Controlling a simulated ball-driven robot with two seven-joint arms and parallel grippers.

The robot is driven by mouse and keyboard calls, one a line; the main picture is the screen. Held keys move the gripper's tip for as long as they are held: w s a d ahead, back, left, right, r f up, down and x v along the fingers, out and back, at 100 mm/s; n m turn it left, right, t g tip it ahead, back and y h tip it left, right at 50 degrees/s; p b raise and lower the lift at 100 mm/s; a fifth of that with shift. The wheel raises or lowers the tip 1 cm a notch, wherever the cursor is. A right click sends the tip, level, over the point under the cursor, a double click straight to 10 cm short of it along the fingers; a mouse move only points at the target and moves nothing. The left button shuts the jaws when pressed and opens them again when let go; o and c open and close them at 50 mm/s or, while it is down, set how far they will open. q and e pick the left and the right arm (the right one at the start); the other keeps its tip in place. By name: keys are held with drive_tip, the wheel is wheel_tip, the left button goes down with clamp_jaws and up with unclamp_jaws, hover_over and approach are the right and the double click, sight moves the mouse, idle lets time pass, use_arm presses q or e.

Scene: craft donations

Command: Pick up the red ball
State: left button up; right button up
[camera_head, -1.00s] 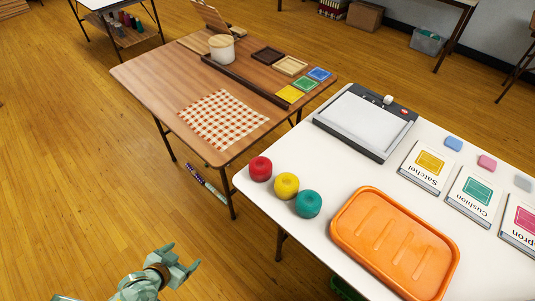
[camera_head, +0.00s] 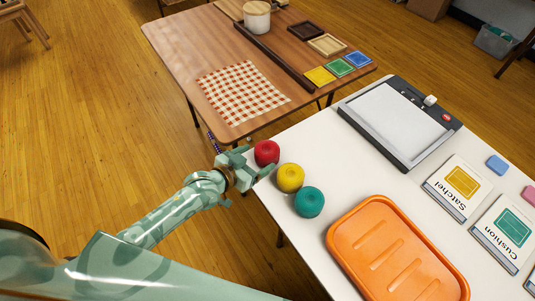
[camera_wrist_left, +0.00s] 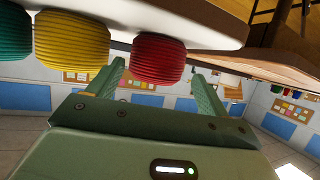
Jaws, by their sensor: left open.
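The red ball (camera_head: 267,152) sits at the left corner of the white table (camera_head: 300,245). A yellow ball (camera_head: 290,178) and a teal ball (camera_head: 309,202) stand in a row beside it. My left gripper (camera_head: 246,163) is open at the table's edge, close to the red ball. In the left wrist view the red ball (camera_wrist_left: 157,58) shows beyond and between the two open fingers (camera_wrist_left: 160,85), with the yellow ball (camera_wrist_left: 70,40) to its left. I cannot tell whether a finger touches the red ball. My right gripper is not in view.
An orange tray (camera_head: 345,215) lies on the white table near the balls. A paper trimmer (camera_head: 395,125) and labelled booklets (camera_head: 458,187) are farther right. A wooden table (camera_head: 205,60) with a checkered cloth (camera_head: 240,92) stands behind, close to the corner.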

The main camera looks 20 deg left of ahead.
sight(267, 154)
use_arm(q)
drive_tip(key=b+x, duration=0.1)
drive_tip(key=x, duration=0.3)
drive_tip(key=f+b+x, duration=0.1)
drive_tip(key=shift+d+f+b, duration=0.1)
drive_tip(key=shift+d+b, duration=0.25)
drive_tip(key=shift+d, duration=0.05)
drive_tip(key=shift+w, duration=0.25)
drive_tip(key=shift+s+a+r, duration=0.15)
drive_tip(key=shift+r, duration=0.05)
drive_tip(key=c, duration=0.7)
drive_tip(key=shift+c, duration=0.2)
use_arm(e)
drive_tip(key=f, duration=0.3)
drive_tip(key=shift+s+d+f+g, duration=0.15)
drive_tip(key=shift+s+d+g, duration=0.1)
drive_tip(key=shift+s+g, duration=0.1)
